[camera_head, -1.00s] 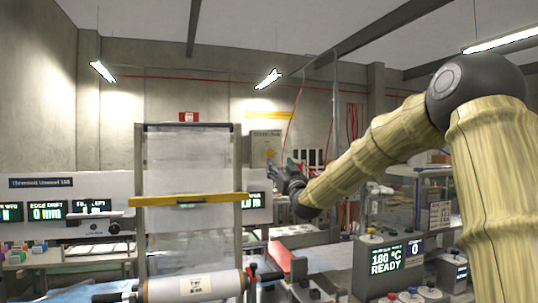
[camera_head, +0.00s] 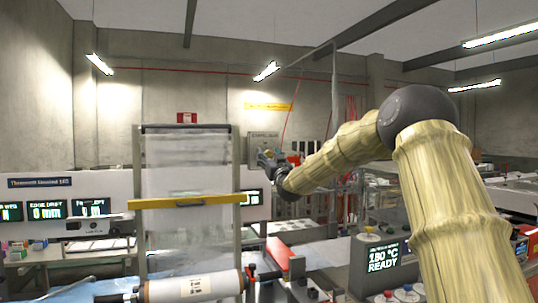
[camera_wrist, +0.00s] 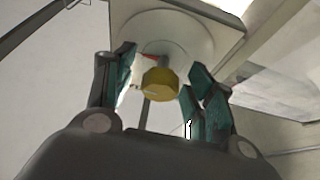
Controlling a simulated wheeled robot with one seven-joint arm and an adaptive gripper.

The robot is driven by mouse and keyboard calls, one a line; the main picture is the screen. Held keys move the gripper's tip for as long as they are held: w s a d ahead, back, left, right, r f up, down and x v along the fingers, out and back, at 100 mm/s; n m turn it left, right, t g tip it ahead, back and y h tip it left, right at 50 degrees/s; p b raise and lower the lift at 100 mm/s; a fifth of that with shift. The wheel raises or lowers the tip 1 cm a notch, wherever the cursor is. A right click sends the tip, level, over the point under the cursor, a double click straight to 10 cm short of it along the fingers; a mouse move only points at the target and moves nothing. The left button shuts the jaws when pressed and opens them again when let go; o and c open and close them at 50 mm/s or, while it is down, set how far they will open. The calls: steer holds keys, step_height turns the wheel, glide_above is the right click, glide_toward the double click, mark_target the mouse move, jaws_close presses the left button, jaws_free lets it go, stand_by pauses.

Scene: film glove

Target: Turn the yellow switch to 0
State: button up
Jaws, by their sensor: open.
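The yellow switch (camera_wrist: 160,84) is a small faceted knob in front of a pale round plate (camera_wrist: 170,35) in the wrist view. My gripper (camera_wrist: 158,64) is open, with one teal-padded finger on each side of the knob. Gaps show between the knob and both fingers, so they look apart from it. In the head view, my gripper (camera_head: 272,160) is at the grey switch box (camera_head: 264,138) on the back wall and hides the switch. The switch's markings and setting cannot be read.
A clear film frame with a yellow bar (camera_head: 187,201) stands left of my gripper. A red block (camera_head: 279,254) and a film roll (camera_head: 193,286) are below it. A 180 °C READY display (camera_head: 383,257) stands at the lower right, near my arm.

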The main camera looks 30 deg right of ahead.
steer(key=shift+w, duration=0.1)
steer(key=c, duration=1)
